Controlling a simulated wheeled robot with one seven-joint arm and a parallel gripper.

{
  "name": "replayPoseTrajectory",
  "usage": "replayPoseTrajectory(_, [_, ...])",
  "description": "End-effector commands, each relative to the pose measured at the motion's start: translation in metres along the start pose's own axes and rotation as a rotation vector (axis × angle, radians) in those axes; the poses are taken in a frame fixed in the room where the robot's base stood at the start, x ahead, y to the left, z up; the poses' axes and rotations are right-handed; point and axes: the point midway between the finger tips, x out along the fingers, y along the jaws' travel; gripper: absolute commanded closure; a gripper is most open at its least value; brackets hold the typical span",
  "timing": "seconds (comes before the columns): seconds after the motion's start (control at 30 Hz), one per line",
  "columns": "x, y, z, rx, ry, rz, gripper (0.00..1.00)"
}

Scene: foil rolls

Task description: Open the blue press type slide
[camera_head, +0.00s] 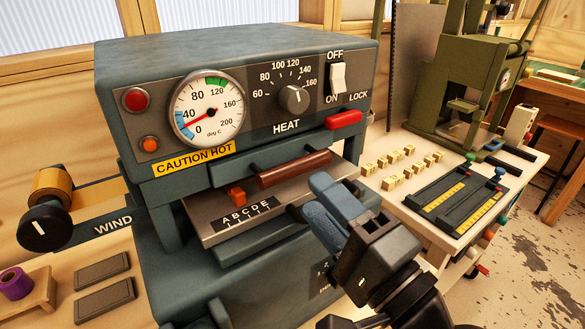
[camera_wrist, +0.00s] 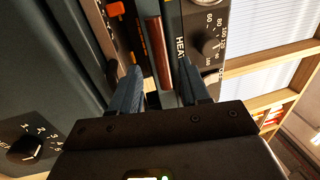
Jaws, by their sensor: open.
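The blue press (camera_head: 240,50) is a blue-grey machine with a gauge and a HEAT dial on its front. Its type slide (camera_head: 200,222) is a grey plate marked A B C D E in the lower opening, with an orange block (camera_head: 235,195) on it. A brown bar handle (camera_head: 290,170) runs across the front; it also shows in the wrist view (camera_wrist: 157,50). My gripper (camera_head: 318,198) is open in front of the press, right of the letters. In the wrist view its blue fingers (camera_wrist: 160,72) stand either side of the handle's line; I cannot tell whether they touch it.
A red LOCK button (camera_head: 343,120) sits above right of the handle. A winding knob (camera_head: 45,228) juts out at left. Small letter blocks (camera_head: 400,160) and two black trays (camera_head: 440,195) lie on the bench at right. A green press (camera_head: 470,80) stands behind them.

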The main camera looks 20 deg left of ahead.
Motion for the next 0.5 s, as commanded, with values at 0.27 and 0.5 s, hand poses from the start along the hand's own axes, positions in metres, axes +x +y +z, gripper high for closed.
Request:
replayPoseTrajectory(0.27, [0.041,-0.003,0.000,-0.001,-0.001,0.001,0.54])
replayPoseTrajectory(0.5, [0.067,-0.001,0.000,-0.002,0.001,0.001,0.54])
